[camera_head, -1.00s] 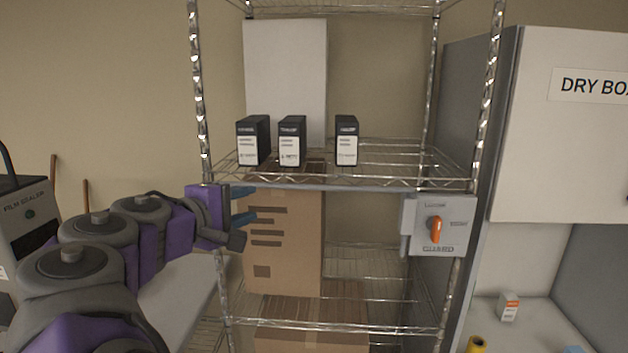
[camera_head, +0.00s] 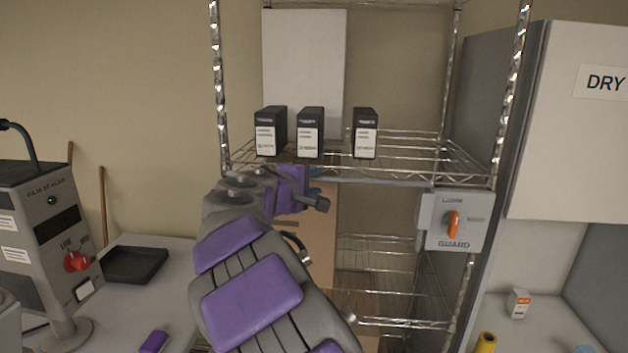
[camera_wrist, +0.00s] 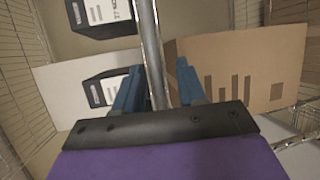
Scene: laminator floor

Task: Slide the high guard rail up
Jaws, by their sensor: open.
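The high guard rail (camera_head: 390,183) is a grey bar running level along the front edge of the upper wire shelf. My gripper (camera_head: 318,180) is at the left-centre part of this rail, its fingers mostly hidden by my own arm. In the wrist view, the rail (camera_wrist: 151,45) runs between the two blue fingers of my open gripper (camera_wrist: 158,82), one on each side. Whether the fingers touch it I cannot tell. A grey box labelled GUARD (camera_head: 431,235), with an orange knob (camera_head: 453,225), is at the rail's right end.
Three black cartons (camera_head: 310,133) stand on the upper wire shelf (camera_head: 420,160) just behind the rail. A cardboard box (camera_wrist: 240,65) is below. A dry box cabinet (camera_head: 575,130) stands right; a film sealer (camera_head: 45,235) is left.

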